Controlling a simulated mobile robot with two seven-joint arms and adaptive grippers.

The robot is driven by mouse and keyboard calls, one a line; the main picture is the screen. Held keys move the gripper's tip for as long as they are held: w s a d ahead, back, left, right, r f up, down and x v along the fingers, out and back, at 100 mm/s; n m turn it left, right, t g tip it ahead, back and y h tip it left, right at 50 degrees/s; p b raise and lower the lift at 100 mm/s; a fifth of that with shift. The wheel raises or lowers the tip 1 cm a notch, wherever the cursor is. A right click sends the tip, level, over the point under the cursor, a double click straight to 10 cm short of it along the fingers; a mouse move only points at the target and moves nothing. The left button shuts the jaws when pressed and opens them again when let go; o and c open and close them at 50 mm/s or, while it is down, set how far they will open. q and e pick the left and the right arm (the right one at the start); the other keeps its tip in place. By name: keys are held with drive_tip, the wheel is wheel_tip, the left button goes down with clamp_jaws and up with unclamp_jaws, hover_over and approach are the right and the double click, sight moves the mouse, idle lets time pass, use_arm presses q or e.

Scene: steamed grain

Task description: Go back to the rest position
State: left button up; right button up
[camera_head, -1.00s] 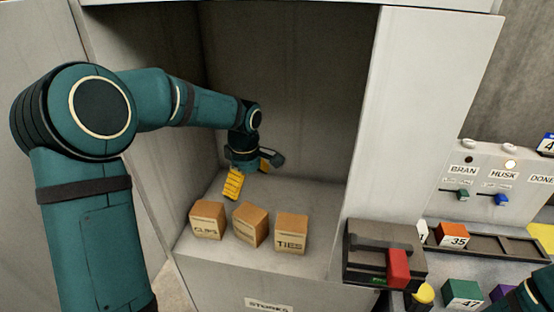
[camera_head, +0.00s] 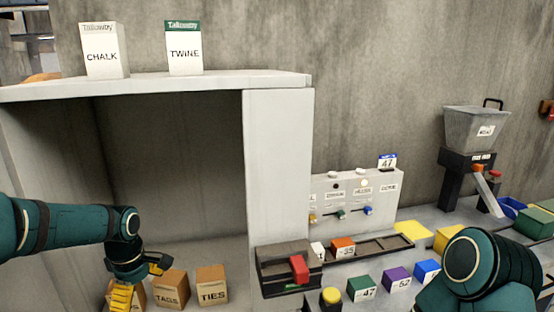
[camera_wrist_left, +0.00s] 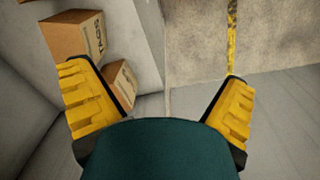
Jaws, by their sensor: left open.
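My left gripper (camera_head: 140,282) is low at the left of the head view, at the front of the open cupboard. Its yellow fingers are apart. It partly covers the leftmost small brown box. The TAGS box (camera_head: 171,288) and the TIES box (camera_head: 212,285) stand beside it on the cupboard floor. In the left wrist view the open fingers (camera_wrist_left: 160,78) have nothing between them. A brown box (camera_wrist_left: 75,36) and a second box (camera_wrist_left: 120,84) lie beyond the left finger. My right arm shows at the lower right of the head view; its gripper is out of view.
The cupboard's right wall (camera_head: 278,170) stands close to the arm. CHALK (camera_head: 103,52) and TWINE (camera_head: 184,50) cartons stand on top. A black device with a red lever (camera_head: 299,270), coloured blocks and a grey hopper (camera_head: 477,128) are to the right.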

use_arm(q)
drive_tip(key=d+f+m+h, duration=0.2)
drive_tip(key=d+f+m, duration=0.3)
drive_tip(key=d+f, duration=0.55)
drive_tip(key=s+d+f+m, duration=0.4)
drive_tip(key=s+d+f, duration=0.1)
drive_tip(key=s+f, duration=0.3)
drive_tip(key=s+d+f+m+t+h, duration=0.1)
drive_tip(key=s+d+f+m, duration=0.3)
drive_tip(key=s+f, duration=0.4)
drive_tip(key=shift+s+d+m+h, duration=0.3)
drive_tip(key=shift+d+m, duration=0.1)
drive_tip(key=shift+d, duration=0.4)
